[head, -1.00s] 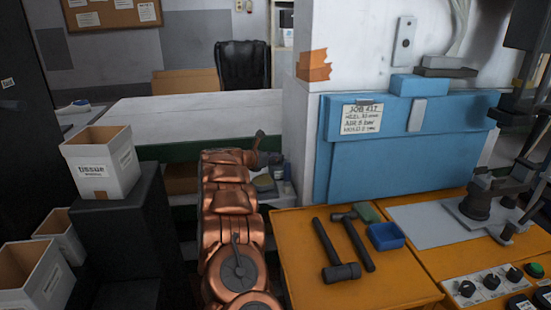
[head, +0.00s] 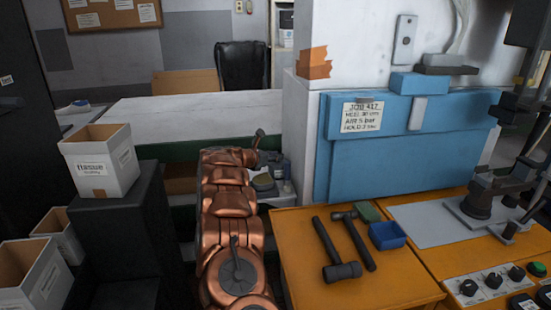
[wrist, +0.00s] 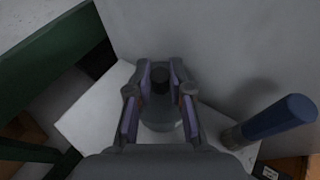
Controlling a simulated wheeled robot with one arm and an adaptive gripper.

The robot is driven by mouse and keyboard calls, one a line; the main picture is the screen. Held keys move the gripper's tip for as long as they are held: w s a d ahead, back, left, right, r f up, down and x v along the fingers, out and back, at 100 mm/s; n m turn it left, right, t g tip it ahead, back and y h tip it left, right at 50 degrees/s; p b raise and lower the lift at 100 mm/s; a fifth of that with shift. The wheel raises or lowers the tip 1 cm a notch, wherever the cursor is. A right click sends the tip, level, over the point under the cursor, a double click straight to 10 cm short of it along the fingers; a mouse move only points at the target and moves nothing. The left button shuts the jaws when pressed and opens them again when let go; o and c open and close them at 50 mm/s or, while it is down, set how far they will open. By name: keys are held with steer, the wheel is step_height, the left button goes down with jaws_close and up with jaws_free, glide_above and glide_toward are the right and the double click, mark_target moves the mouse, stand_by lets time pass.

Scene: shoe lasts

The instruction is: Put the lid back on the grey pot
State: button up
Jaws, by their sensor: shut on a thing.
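In the wrist view, my gripper (wrist: 161,76) is closed around a dark, short, round piece (wrist: 160,84), which looks like the knob of the lid. A grey round body (wrist: 162,112) shows below it between the fingers. I cannot tell whether this is the lid alone or the lid against the grey pot. In the head view, my copper arm reaches forward to the shelf left of the white pillar, and its fingers are hidden.
A green beam (wrist: 45,58) runs at left and a grey wall is ahead. The orange bench (head: 300,250) holds hammers (head: 340,268) and a blue tray (head: 387,236).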

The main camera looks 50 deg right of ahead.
stand_by(0.4)
steer(key=o, duration=0.9)
steer(key=shift+o, duration=0.2)
steer(key=o, duration=0.5)
steer(key=shift+c, duration=0.2)
steer(key=shift+r, duration=0.1)
steer(key=shift+r+p, duration=1)
steer(key=shift+r, duration=2.4)
steer(key=shift+c, duration=0.2)
jaws_close()
